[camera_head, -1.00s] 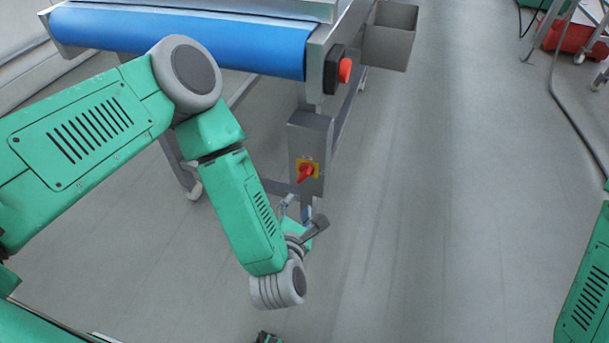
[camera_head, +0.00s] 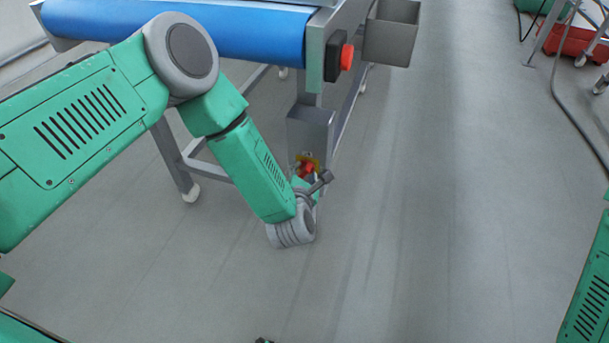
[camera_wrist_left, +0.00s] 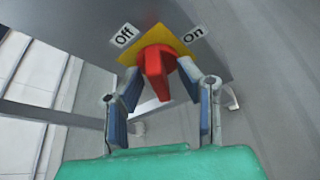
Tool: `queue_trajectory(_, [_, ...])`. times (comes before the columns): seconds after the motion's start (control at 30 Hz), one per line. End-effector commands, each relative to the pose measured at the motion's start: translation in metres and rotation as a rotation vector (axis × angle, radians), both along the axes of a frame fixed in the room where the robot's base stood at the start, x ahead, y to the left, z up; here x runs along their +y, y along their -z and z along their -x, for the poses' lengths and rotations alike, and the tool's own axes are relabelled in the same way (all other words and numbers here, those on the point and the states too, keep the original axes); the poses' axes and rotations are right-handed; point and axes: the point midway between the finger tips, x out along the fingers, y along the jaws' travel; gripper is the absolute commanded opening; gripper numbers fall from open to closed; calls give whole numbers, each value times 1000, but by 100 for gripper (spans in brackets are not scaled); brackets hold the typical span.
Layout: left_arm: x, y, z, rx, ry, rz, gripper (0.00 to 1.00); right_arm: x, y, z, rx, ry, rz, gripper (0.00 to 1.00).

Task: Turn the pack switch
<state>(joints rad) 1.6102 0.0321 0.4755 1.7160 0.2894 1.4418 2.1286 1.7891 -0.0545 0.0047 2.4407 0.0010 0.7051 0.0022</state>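The pack switch is a red rotary knob on a yellow plate, on the front of a grey box (camera_head: 311,125) under the conveyor. My left gripper (camera_wrist_left: 163,110) is open, with one finger on each side of the knob's lower part and visible gaps. In the head view the knob (camera_head: 308,168) is partly hidden by my left wrist. My right gripper is out of view.
The blue conveyor belt (camera_head: 180,30) runs above the switch box. A red button (camera_head: 347,57) sits on its end frame, beside a grey bin (camera_head: 392,32). A metal leg (camera_head: 172,160) stands behind my left arm.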

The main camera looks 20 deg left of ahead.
Motion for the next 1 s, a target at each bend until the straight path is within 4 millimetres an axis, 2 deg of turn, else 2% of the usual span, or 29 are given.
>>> queue_trajectory(0.2, [0,0,0,0,0,0,32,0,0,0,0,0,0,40])
queue_trajectory(0.3, [0,0,0,0,0,0,0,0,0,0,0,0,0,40])
queue_trajectory(0.67, [-1,0,0,1,1,-24,0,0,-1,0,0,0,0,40])
queue_trajectory(1.0, [-3,2,1,-4,2,-214,0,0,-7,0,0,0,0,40])
